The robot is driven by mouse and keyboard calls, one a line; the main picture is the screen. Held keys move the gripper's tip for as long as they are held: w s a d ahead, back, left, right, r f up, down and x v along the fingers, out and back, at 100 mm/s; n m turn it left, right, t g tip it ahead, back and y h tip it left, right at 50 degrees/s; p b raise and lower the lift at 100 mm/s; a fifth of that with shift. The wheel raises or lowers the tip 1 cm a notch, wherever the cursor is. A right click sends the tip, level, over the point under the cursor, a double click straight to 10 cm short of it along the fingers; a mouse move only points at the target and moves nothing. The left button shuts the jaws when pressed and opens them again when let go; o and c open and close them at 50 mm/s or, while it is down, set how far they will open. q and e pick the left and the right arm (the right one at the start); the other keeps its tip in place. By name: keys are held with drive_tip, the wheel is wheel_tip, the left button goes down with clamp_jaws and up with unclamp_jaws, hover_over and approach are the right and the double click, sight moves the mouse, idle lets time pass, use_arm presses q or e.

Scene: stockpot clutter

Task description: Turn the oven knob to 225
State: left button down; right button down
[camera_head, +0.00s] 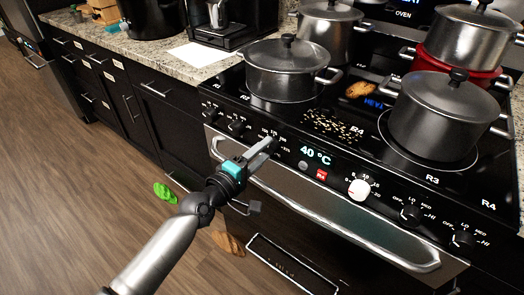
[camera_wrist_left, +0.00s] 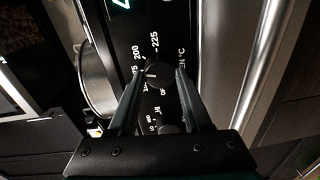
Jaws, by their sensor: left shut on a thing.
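The oven knob (camera_wrist_left: 158,73) is a round black dial on the black control panel in the left wrist view. The label 225 (camera_wrist_left: 155,43) stands beyond it, with 200 beside that. A pale mark on the knob points to the left of the picture, below the 200. My left gripper (camera_head: 267,146) reaches the stove front in the head view and hides most of the knob. In the left wrist view its two fingers (camera_wrist_left: 159,77) lie on either side of the knob, shut on it. The stove display (camera_head: 316,156) reads 40 °C. My right gripper is not in view.
A steel handle bar (camera_head: 330,222) runs below the panel. A white knob (camera_head: 359,189) and black burner knobs (camera_head: 411,214) sit to the right. Lidded pots (camera_head: 287,72) stand on the cooktop, with loose small pieces (camera_head: 330,124) between them. A green item (camera_head: 165,192) is at lower left.

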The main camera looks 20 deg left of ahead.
use_arm(q)
drive_tip(key=shift+m, duration=0.9)
drive_tip(key=m+p, duration=0.1)
drive_tip(key=m, duration=0.1)
drive_tip(key=shift+m, duration=0.3)
drive_tip(key=shift+m+y+p, duration=0.3)
drive_tip(key=shift+m+p, duration=0.25)
drive_tip(key=shift+m, duration=0.35)
drive_tip(key=m+t+p, duration=0.1)
drive_tip(key=m+p, duration=0.1)
drive_tip(key=m, duration=0.2)
drive_tip(key=shift+d, duration=0.15)
drive_tip(key=shift+m, duration=0.8)
drive_tip(key=shift+m+p, duration=0.55)
drive_tip(key=shift+m, duration=0.85)
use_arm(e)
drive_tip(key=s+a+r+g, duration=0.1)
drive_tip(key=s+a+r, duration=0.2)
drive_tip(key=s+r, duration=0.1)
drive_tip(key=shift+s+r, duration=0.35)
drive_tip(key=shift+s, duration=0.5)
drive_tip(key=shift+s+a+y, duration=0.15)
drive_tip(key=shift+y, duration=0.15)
